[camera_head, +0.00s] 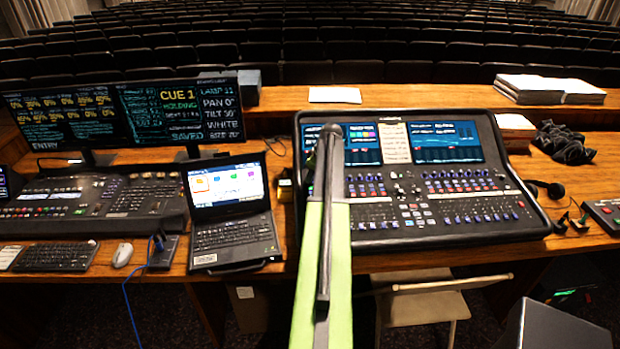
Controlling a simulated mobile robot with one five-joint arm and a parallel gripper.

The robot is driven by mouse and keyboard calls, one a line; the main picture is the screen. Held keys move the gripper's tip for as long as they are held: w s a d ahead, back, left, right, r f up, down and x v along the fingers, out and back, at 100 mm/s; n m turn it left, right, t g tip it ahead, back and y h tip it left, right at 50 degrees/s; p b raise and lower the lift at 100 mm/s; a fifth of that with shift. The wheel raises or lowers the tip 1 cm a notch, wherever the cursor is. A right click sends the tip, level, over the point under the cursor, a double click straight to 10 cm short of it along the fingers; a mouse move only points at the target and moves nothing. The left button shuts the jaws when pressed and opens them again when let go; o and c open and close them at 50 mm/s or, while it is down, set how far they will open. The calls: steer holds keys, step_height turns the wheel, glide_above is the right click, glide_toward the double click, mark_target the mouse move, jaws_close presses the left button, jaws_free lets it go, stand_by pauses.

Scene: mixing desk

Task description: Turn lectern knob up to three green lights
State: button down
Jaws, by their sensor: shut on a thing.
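My arm runs up the middle of the view, with green sides and a dark top. My gripper (330,150) is at its far end, over the left part of the mixing console (510,165). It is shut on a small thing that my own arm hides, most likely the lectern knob. No label or pointer of the knob can be read. The console carries several small knobs, faders and lit buttons, and two blue screens. I cannot make out a separate row of three green lights by the gripper.
A laptop (235,240) stands open left of the console, with a lighting desk (95,200) and two monitors (180,110) farther left. A headset (548,188) and papers (550,88) are at the right. A folding chair (425,308) stands in front.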

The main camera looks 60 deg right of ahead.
steer(key=m+h, duration=0.1)
steer(key=m, duration=0.1)
steer(key=shift+a+m, duration=0.2)
steer(key=shift+m, duration=0.2)
steer(key=m, duration=0.3)
steer(key=shift+d+g+h, duration=0.1)
steer(key=shift+g+h, duration=0.2)
steer(key=shift+h, duration=0.1)
steer(key=c, duration=1.7)
jaws_free()
steer(key=p+v, duration=1.5)
steer(key=v, duration=0.2)
steer(key=shift+p, duration=0.3)
steer(key=shift+s+r, duration=0.1)
steer(key=shift+r, duration=0.05)
